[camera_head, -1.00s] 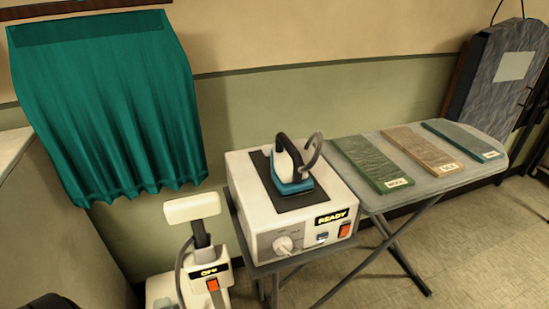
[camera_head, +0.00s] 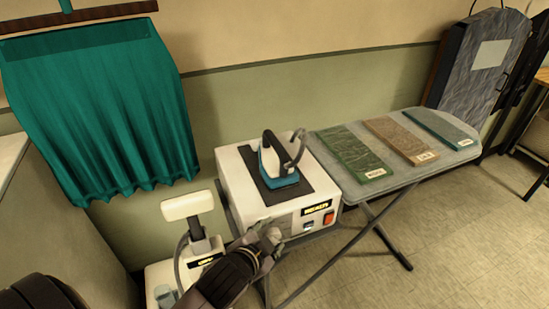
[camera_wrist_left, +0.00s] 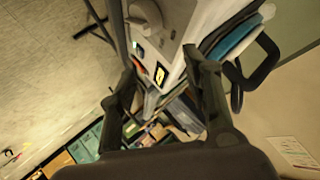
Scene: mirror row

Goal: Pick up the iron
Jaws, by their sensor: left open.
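The iron (camera_head: 271,165), teal with a dark loop handle, rests upright on a dark mat on top of a white station box (camera_head: 235,180). A grey cord arches by its right side. My left gripper (camera_head: 270,243) is in front of the box's lower front, below and apart from the iron, covering part of the control panel. In the left wrist view the gripper (camera_wrist_left: 162,70) has its fingers spread with nothing held between them. The iron's teal edge and dark handle (camera_wrist_left: 268,55) show beyond the right finger there. My right gripper is not in view.
An ironing board (camera_head: 440,165) with three labelled fabric strips stands right of the box. A white steamer-like unit (camera_head: 187,207) stands close left of my left arm. A green curtain (camera_head: 110,110) hangs on the left. The space above the iron is clear.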

